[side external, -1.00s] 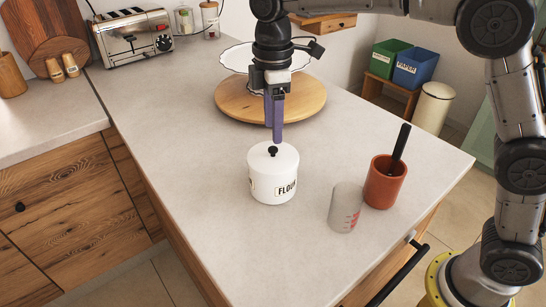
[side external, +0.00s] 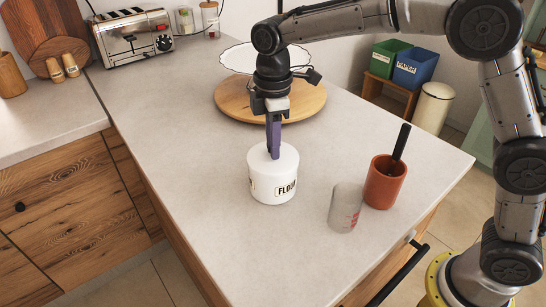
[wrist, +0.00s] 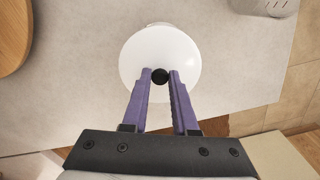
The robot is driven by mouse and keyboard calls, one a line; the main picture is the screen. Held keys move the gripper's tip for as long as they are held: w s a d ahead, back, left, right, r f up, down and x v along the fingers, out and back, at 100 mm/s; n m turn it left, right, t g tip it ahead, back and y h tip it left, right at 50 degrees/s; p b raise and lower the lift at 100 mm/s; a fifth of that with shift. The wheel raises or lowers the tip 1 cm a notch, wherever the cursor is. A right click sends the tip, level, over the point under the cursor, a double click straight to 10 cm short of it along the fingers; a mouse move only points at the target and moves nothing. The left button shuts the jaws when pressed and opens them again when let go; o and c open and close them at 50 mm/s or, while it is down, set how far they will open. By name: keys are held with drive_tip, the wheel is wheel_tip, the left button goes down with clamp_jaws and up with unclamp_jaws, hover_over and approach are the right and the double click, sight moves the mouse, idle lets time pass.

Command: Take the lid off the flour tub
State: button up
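The flour tub (side external: 272,186) is a white round tub with a FLOUR label, upright on the counter. Its white lid (side external: 288,158) sits on it. The lid's black knob (wrist: 160,76) shows in the wrist view; in the side view the fingers hide it. My gripper (side external: 273,156) points down over the lid's middle. In the wrist view its purple fingertips (wrist: 161,73) stand on either side of the knob, very close to it. I cannot tell whether they press on it.
A measuring cup (side external: 345,208) and a terracotta pot (side external: 384,184) with a black-handled tool stand to the right of the tub. A round wooden board (side external: 238,106) with a white plate lies behind. The counter (side external: 190,165) left of the tub is clear.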

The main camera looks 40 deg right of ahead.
clamp_jaws()
drive_tip(key=shift+r, duration=0.15)
